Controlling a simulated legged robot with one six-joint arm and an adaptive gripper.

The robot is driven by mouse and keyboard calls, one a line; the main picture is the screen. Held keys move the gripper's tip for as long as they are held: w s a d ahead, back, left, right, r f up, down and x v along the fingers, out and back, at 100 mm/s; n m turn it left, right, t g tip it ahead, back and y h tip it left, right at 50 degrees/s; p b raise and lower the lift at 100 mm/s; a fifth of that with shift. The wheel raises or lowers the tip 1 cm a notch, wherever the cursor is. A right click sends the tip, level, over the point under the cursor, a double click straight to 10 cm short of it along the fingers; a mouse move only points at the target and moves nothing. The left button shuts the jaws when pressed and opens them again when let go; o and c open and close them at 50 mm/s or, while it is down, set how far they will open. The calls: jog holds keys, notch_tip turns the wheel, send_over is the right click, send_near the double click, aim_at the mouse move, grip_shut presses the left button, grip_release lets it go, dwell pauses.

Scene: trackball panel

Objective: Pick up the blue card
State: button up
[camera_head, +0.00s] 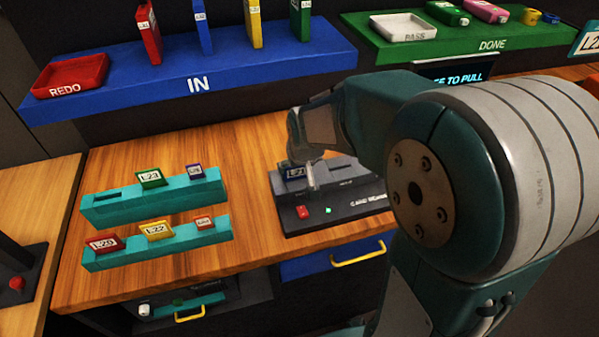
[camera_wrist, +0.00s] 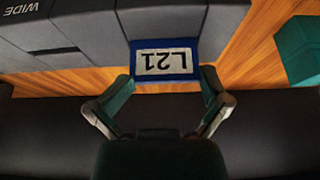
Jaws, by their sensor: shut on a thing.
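The blue card (camera_head: 295,172), labelled L21, is at the left part of the dark card device (camera_head: 335,215) on the wooden bench. In the wrist view the blue card (camera_wrist: 190,60) shows its label upside down, with a finger at each side edge. My gripper (camera_head: 303,175) is shut on this card from above; its fingers also show in the wrist view (camera_wrist: 165,82). The card's lower edge is hidden, so I cannot tell whether it still sits in a slot.
Two teal racks (camera_head: 155,203) with small cards stand left of the device. Behind is a blue IN shelf (camera_head: 260,68) with upright cards and a red REDO tray (camera_head: 72,75). A green DONE shelf (camera_head: 540,58) with a white PASS tray (camera_head: 404,27) is at back right.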

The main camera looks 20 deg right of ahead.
jog(key=shift+s+a+f, duration=0.15)
jog(key=shift+f, duration=0.05)
jog(key=r, duration=0.4)
jog(key=shift+w+a, duration=0.2)
jog(key=shift+w, duration=0.05)
grip_shut()
notch_tip(320, 180, up, 13)
jog(key=shift+r, duration=0.2)
jog(key=shift+d, duration=0.1)
jog(key=o, duration=0.6)
grip_release()
